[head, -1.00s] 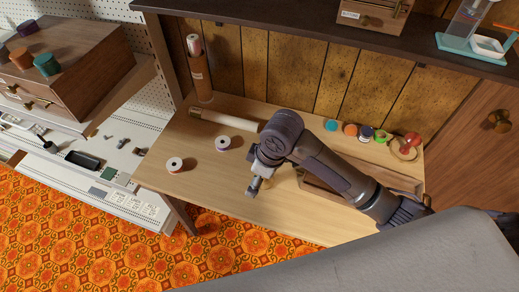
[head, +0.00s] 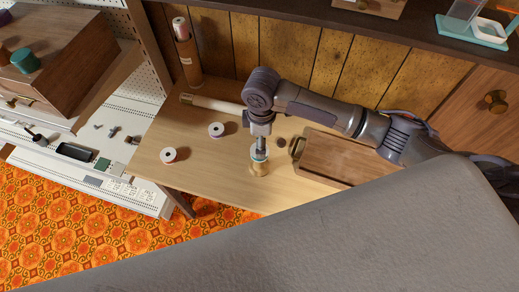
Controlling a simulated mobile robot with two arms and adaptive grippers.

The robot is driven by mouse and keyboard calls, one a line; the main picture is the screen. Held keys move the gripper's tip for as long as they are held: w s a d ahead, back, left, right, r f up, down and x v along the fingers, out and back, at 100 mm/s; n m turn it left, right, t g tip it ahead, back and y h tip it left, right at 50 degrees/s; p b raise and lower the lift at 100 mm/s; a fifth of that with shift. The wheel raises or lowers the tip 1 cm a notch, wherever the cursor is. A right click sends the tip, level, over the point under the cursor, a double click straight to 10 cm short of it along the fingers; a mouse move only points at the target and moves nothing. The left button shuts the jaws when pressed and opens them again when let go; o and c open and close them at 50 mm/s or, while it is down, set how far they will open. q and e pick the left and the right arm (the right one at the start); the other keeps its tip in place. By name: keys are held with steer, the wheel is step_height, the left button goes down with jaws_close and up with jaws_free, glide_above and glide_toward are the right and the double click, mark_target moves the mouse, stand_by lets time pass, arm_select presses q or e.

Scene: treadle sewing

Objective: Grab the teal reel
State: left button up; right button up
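My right gripper (head: 260,154) points down over the wooden table, at a small gold-coloured upright holder (head: 259,169). A pale teal and white ring (head: 260,157) shows at the fingertips, at the holder's top. It is too small to tell whether the fingers grip it. A teal reel (head: 25,61) stands on the wooden drawer box at the left, well away from the gripper. The back right of the table, where small coloured pieces including a teal one stood earlier, is hidden behind my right arm. My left gripper is not in view.
Two white reels (head: 216,130) (head: 168,155) stand on the table left of the gripper. A pale roll (head: 213,104) lies behind them, near an upright brown tube (head: 188,60).

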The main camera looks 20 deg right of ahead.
steer(key=shift+s+f, duration=0.1)
steer(key=shift+f, duration=0.2)
step_height(320, 180, down, 4)
steer(key=shift+a+r+p, duration=0.1)
steer(key=shift+r+p, duration=0.05)
steer(key=shift+p, duration=0.6)
steer(key=shift+f, duration=0.45)
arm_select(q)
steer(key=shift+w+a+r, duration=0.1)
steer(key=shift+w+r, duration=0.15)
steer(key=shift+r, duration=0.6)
arm_select(e)
steer(key=c, duration=1.1)
